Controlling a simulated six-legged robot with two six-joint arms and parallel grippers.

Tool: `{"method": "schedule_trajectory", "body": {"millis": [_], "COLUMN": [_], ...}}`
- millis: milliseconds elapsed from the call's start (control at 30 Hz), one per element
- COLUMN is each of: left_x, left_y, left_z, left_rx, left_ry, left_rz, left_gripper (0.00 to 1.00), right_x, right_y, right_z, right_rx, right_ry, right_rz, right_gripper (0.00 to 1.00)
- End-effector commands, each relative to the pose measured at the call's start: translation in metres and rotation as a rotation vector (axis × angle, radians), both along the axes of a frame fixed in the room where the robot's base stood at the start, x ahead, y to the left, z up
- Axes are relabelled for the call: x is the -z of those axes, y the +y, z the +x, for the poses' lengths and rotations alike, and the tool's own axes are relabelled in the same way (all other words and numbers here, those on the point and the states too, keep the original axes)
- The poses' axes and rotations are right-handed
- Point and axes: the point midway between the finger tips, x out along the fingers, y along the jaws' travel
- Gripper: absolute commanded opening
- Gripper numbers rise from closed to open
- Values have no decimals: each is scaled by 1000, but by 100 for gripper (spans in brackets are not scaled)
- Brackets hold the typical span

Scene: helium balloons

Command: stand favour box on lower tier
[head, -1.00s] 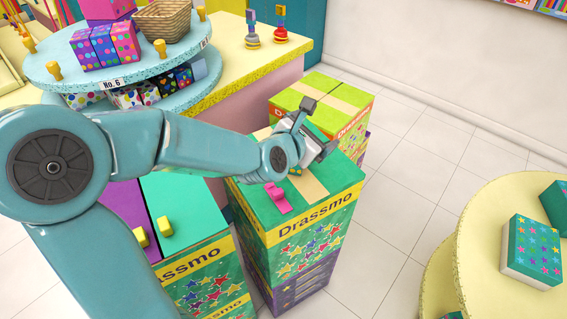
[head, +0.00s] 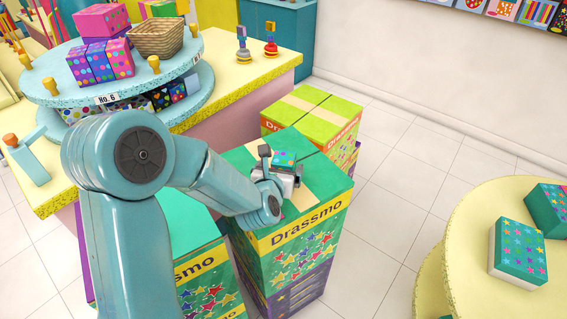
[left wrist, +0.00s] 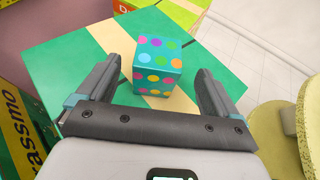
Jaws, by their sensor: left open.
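The favour box (head: 285,158), teal with coloured dots, stands on top of the green Drassmo carton (head: 322,200). It also shows in the left wrist view (left wrist: 157,66), upright on the carton's tan strip. My left gripper (head: 281,164) is open at the box, partly hiding it in the head view. In the left wrist view its fingers lie on either side of the box, with a gap on both sides. The round blue stand at the left has a lower tier (head: 196,104) with several small patterned boxes under its No. 6 upper tier. My right gripper is not in view.
The upper tier (head: 70,98) holds a wicker basket (head: 157,38), dotted boxes and yellow pegs. An orange-labelled carton (head: 312,112) stands behind. A yellow tiered stand (head: 470,240) with star boxes (head: 518,250) is at the right. Tiled floor between is clear.

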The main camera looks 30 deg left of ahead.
Motion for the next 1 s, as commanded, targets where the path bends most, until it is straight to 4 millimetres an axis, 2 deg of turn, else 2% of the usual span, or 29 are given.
{"method": "schedule_trajectory", "body": {"millis": [100,267,433,600,867,1000], "left_x": [6,9,15,26,28,28], "left_y": [6,9,20,27,28,28], "left_z": [15,23,43,61,64,63], "left_rx": [-1,-2,-3,-3,-2,-2], "left_ry": [1,1,2,1,-1,-1], "left_rz": [-1,-1,0,0,0,0], "left_gripper": [94,94,94,94,94,48], "right_x": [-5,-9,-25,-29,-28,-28], "right_y": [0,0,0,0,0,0], "right_z": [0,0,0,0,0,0], "right_rx": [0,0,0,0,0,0], "right_ry": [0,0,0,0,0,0], "right_rz": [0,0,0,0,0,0], "right_gripper": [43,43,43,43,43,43]}}
